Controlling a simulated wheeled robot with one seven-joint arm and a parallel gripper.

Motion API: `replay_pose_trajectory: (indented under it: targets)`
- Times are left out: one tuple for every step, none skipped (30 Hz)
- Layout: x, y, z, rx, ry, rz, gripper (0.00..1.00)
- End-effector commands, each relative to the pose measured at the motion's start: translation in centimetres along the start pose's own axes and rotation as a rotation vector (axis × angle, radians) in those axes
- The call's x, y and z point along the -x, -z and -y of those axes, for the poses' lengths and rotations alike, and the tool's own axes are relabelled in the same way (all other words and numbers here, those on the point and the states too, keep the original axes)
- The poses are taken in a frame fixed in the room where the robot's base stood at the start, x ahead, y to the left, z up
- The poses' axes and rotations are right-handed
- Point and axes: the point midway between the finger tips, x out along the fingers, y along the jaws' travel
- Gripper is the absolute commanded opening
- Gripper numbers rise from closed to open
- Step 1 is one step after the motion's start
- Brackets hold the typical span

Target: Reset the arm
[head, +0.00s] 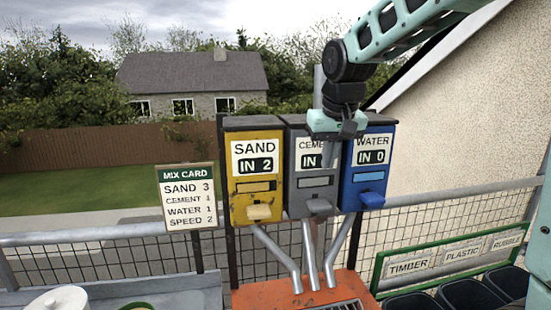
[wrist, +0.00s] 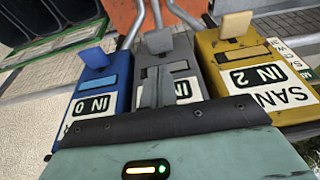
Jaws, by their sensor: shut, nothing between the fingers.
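My arm reaches in from the top right in the head view. My gripper (head: 331,150) is shut and empty, in front of the upper part of the grey cement dispenser (head: 315,182), hiding part of its label. In the wrist view the shut fingers (wrist: 158,88) show against the same grey box (wrist: 180,62); I cannot tell whether they touch it. The yellow sand dispenser (head: 254,208), reading IN 2, stands to the left. The blue water dispenser (head: 371,187), reading IN 0, stands to the right.
A mix card (head: 187,197) stands left of the dispensers. Chutes lead down to an orange hopper (head: 262,298). A white bucket (head: 58,300) is at lower left. Timber, plastic and rubble bins (head: 465,294) are at lower right. A rail and mesh run behind.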

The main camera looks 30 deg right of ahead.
Motion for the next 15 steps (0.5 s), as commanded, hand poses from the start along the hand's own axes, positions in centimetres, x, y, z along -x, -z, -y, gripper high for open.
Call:
replay_pose_trajectory:
  targets:
    - [0.0,0.0,0.0,0.000,0.000,0.000,0.00]
    - [0.0,0.0,0.0,0.000,0.000,0.000,0.00]
    - [0.0,0.0,0.0,0.000,0.000,0.000,0.00]
    - [0.0,0.0,0.0,0.000,0.000,0.000,0.00]
    - [-0.1,-0.1,0.1,0.002,0.001,0.001,0.00]
    - [-0.3,-0.4,0.6,0.014,0.005,0.004,0.00]
    - [-0.6,-0.7,1.1,0.027,0.010,0.008,0.00]
    - [-1.0,-1.2,1.8,0.045,0.016,0.014,0.00]
    - [-1.6,-2.2,3.0,0.077,0.027,0.024,0.00]
    - [-2.1,-3.1,4.1,0.107,0.037,0.033,0.00]
    - [-2.8,-4.2,5.3,0.144,0.048,0.043,0.00]
    - [-3.6,-5.9,7.1,0.198,0.065,0.059,0.00]
    - [-4.3,-7.5,8.5,0.241,0.078,0.072,0.00]
    - [-5.0,-9.1,9.9,0.289,0.091,0.085,0.00]
    - [-5.9,-11.4,11.5,0.353,0.108,0.104,0.00]
